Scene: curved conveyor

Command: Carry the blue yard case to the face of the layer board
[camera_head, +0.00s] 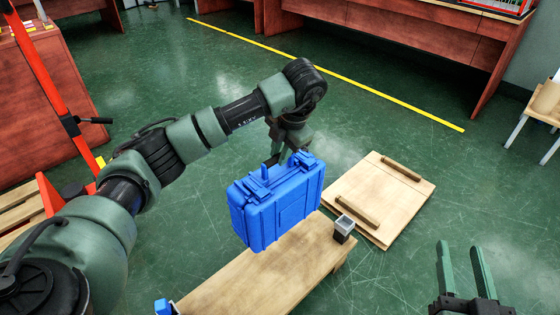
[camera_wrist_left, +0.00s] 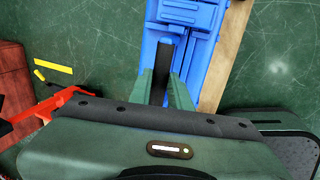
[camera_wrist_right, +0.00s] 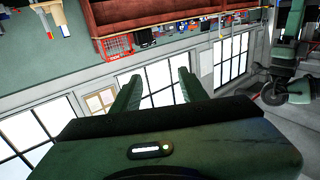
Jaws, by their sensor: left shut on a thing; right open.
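The blue yard case (camera_head: 278,208) hangs upright by its handle from my left gripper (camera_head: 279,160), which is shut on it. The case overlaps the far edge of a wooden bench in the head view; whether it touches the bench I cannot tell. In the left wrist view, the fingers of my left gripper (camera_wrist_left: 167,85) close over the handle on top of the blue case (camera_wrist_left: 190,28). The layer board (camera_head: 393,205), a pale wooden board with two battens, lies on the floor right of the case. My right gripper (camera_head: 464,255) is open and empty at the lower right.
The wooden bench (camera_head: 270,283) carries a small grey-and-black box (camera_head: 343,229) at its right end and a blue item (camera_head: 163,307) at its left. A red jack (camera_head: 60,110) stands at left. A yellow line (camera_head: 340,78) crosses the open green floor behind.

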